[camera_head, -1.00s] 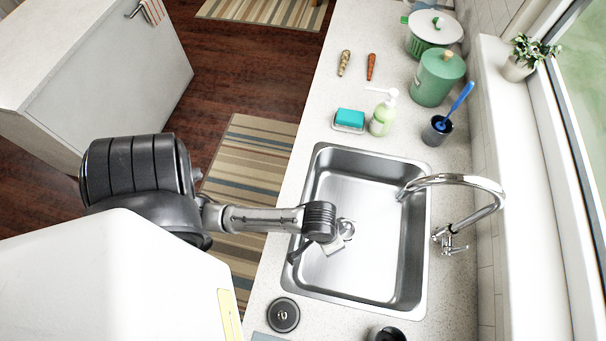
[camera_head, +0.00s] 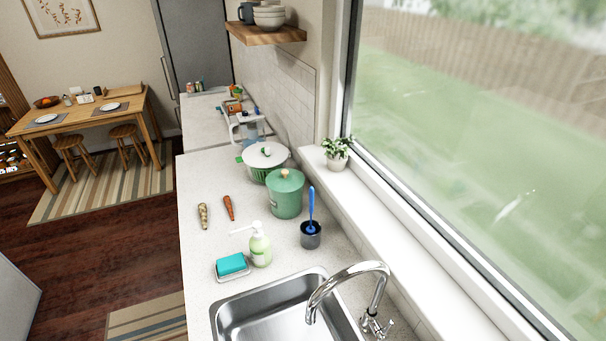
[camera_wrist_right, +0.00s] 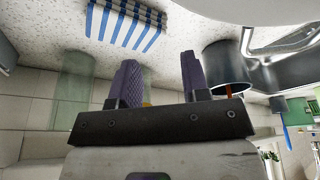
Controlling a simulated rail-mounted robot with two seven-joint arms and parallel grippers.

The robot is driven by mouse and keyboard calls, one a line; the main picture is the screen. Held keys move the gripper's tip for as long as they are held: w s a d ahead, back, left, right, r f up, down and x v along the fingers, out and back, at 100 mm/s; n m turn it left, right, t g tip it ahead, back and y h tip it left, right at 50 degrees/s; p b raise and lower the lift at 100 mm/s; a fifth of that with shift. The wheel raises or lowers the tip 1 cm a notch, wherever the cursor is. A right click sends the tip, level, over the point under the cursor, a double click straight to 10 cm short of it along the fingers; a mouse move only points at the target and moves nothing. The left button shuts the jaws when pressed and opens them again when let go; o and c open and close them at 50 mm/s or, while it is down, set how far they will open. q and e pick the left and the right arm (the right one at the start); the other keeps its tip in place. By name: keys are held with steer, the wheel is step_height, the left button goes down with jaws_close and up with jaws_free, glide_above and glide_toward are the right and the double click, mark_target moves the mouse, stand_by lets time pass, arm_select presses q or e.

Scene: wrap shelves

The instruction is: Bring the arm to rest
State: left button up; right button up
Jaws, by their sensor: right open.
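My right gripper (camera_wrist_right: 160,82) shows in the right wrist view with its two purple fingers apart and nothing between them. A dark cup (camera_wrist_right: 225,68) stands beside the right-hand finger; I cannot tell whether they touch. A blue-and-white striped cloth (camera_wrist_right: 125,25) lies on the speckled counter beyond the fingers. Neither gripper and no arm shows in the head view. My left gripper is not in view.
In the head view, the sink (camera_head: 234,310) and curved faucet (camera_head: 350,268) are at the bottom. A soap bottle (camera_head: 260,245), teal sponge (camera_head: 232,264), brush cup (camera_head: 310,236) and green pots (camera_head: 285,195) stand behind. A translucent glass (camera_wrist_right: 75,90) is left of the fingers.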

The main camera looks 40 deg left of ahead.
step_height(320, 180, up, 17)
steer(key=p, duration=1.5)
steer(key=shift+f+p, duration=0.2)
steer(key=shift+p, duration=0.1)
steer(key=shift+d, duration=0.15)
